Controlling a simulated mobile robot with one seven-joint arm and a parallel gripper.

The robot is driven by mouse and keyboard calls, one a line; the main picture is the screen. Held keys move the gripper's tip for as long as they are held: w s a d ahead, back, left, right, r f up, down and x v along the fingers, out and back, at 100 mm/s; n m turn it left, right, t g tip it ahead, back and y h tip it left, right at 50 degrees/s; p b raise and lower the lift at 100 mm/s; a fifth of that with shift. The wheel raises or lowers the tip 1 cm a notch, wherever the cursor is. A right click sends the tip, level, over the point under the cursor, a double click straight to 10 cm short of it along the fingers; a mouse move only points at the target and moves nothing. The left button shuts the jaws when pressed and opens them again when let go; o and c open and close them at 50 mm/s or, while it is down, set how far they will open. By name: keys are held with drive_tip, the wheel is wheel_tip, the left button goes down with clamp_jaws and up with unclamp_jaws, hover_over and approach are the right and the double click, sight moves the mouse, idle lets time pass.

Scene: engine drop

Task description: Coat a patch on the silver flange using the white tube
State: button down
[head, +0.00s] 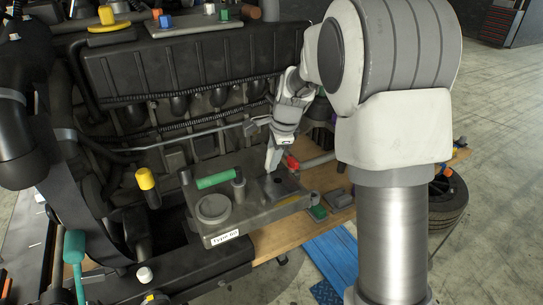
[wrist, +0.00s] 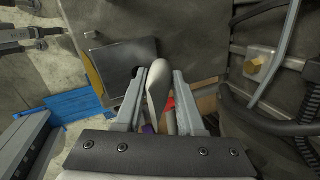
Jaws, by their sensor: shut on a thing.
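My gripper (wrist: 160,76) is shut on the white tube (wrist: 157,92), which shows between the two grey fingers in the wrist view. The tube's rounded, tapered end points away from my palm. In the head view, my gripper (head: 275,152) is pointed down just above the right part of a grey block labelled on its front, near a dark round hole. The tube cannot be told clearly from the fingers there. I cannot single out the silver flange with certainty in either view.
The grey block (head: 238,222) carries a green cylinder (head: 217,179) and a round ring. A large dark engine (head: 195,60) stands behind. A red part (head: 292,162) lies close beside my gripper. Yellow-capped and teal-handled items stand at the left.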

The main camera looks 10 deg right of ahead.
drive_tip(key=shift+s+d+f, duration=0.15)
drive_tip(key=shift+s, duration=0.15)
drive_tip(key=shift+d+r+p, duration=0.1)
drive_tip(key=shift+r+p, duration=0.3)
drive_tip(key=s+d+b, duration=0.3)
drive_tip(key=s, duration=0.6)
drive_tip(key=shift+s+r, duration=0.15)
drive_tip(key=shift+s, duration=0.1)
drive_tip(key=shift+f, duration=0.3)
drive_tip(key=shift+w+r, duration=0.1)
idle(0.3)
